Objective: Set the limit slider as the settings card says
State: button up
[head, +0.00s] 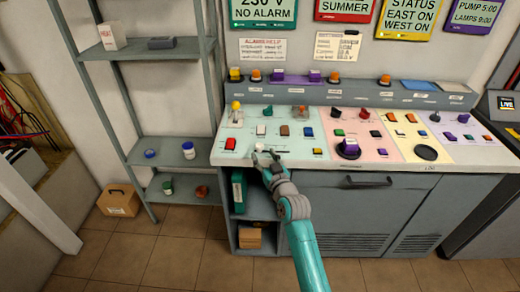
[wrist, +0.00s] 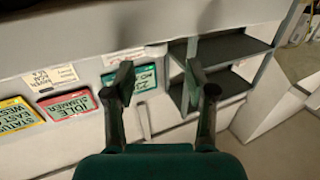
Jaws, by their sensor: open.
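My gripper (head: 266,160) is at the front edge of the pale green left section of the console (head: 216,152), with its fingers pointing to the panel. In the wrist view its two fingers (wrist: 158,84) stand apart with nothing between them. A small white piece (head: 259,147) shows right at the fingertips in the head view; I cannot tell whether they touch it or whether it is the limit slider. The settings card (head: 337,47) hangs on the wall above the console. Its lines are too small to read. No label clearly marks the limit slider.
A red switch (head: 230,144) and a yellow-topped lever (head: 236,112) are left of my gripper. A black-based purple knob (head: 348,149) is to the right. A grey shelf rack (head: 145,100) stands left of the console. The floor in front is clear.

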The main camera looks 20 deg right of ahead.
jog(key=shift+s+d, duration=0.2)
jog(key=shift+s, duration=2.5)
jog(key=s+f+g+h, duration=0.1)
jog(key=s+f, duration=0.3)
jog(key=s, duration=0.6)
jog(key=s+f+m, duration=0.1)
jog(key=s+f, duration=0.4)
jog(key=s, duration=0.5)
jog(key=s+f+g+h, duration=0.1)
jog(key=s+f, duration=0.3)
jog(key=s, duration=0.6)
jog(key=s+r, duration=0.4)
jog(key=s, duration=0.8)
jog(key=s+a+r+g, duration=0.1)
jog(key=s+r, duration=0.3)
jog(key=s, duration=0.9)
jog(key=shift+s+r, duration=0.2)
jog(key=shift+r, duration=0.15)
jog(key=shift+a, duration=0.1)
